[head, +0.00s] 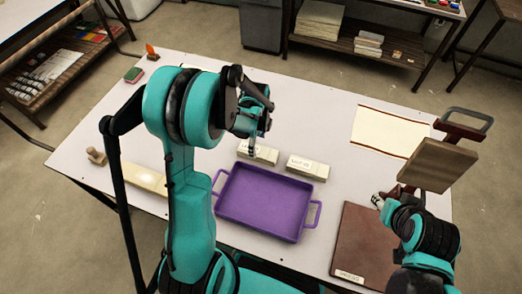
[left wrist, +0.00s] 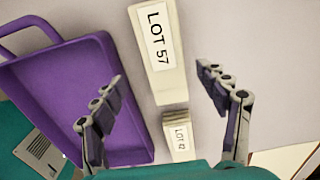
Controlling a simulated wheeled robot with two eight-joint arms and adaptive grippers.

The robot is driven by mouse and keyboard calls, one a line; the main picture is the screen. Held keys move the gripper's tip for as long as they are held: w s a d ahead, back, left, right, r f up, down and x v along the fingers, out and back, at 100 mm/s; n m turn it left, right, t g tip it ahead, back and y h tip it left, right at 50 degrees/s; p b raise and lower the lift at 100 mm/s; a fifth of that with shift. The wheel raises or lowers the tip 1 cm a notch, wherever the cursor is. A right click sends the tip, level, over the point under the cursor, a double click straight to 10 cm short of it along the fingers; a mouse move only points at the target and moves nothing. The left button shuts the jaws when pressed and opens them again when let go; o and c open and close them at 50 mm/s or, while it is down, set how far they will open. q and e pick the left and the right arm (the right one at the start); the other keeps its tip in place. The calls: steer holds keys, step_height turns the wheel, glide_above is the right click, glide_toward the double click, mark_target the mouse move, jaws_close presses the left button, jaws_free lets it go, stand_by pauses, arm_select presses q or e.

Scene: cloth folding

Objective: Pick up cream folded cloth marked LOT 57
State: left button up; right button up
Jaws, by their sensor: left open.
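The cream folded cloth marked LOT 57 (left wrist: 157,55) lies flat on the table in the left wrist view, its label facing up. In the head view it is the left of two cream bundles (head: 262,153), partly hidden by my left gripper (head: 254,146). My left gripper, also in the left wrist view (left wrist: 160,76), is open and empty, with its fingers to either side of the cloth's line; contact cannot be told. A second cream cloth marked LOT 42 (left wrist: 181,140) lies in line with it, to the right in the head view (head: 307,168). My right gripper (head: 386,199) is partly seen and unclear.
A purple tray (head: 262,200) with handles sits in front of the cloths. A brown board (head: 362,250) lies at right. A wooden block (head: 438,165) in a dark red frame stands near my right arm. A cream sheet (head: 392,132) lies at back right. Table behind the cloths is clear.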

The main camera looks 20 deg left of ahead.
mark_target(258, 150)
arm_select(q)
steer(key=f, duration=0.1)
steer(key=f+b, duration=0.1)
steer(key=f, duration=0.1)
steer(key=f+b, duration=0.1)
steer(key=shift+w+f, duration=0.35)
steer(key=shift+f, duration=0.05)
steer(key=shift+f+b, duration=0.4)
steer(key=shift+f, duration=0.05)
steer(key=shift+r, duration=0.1)
steer(key=shift+c, duration=0.6)
steer(key=c, duration=1.2)
